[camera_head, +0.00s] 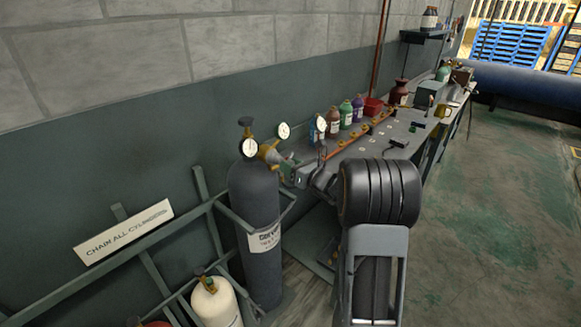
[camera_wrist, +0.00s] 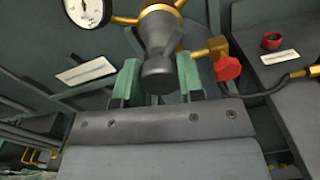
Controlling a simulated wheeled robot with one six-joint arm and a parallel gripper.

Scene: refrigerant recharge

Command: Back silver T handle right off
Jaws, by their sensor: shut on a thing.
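The silver T handle (camera_wrist: 158,72) sits at the front of the brass regulator in the wrist view, its round grey end toward me. My gripper (camera_wrist: 158,88) has its two green-padded fingers on either side of the handle and is shut on it. In the head view my gripper (camera_head: 287,168) reaches the regulator from the right. The brass regulator (camera_head: 268,153) is on top of a dark grey cylinder (camera_head: 256,205). The handle itself is too small to make out clearly in the head view.
Pressure gauges (camera_head: 250,147) stand close around the regulator. A red knob (camera_wrist: 228,69) sits just right of the handle. A white cylinder (camera_head: 213,300) stands in the rack below. The workbench (camera_head: 375,150) holds several bottles. Open floor lies at right.

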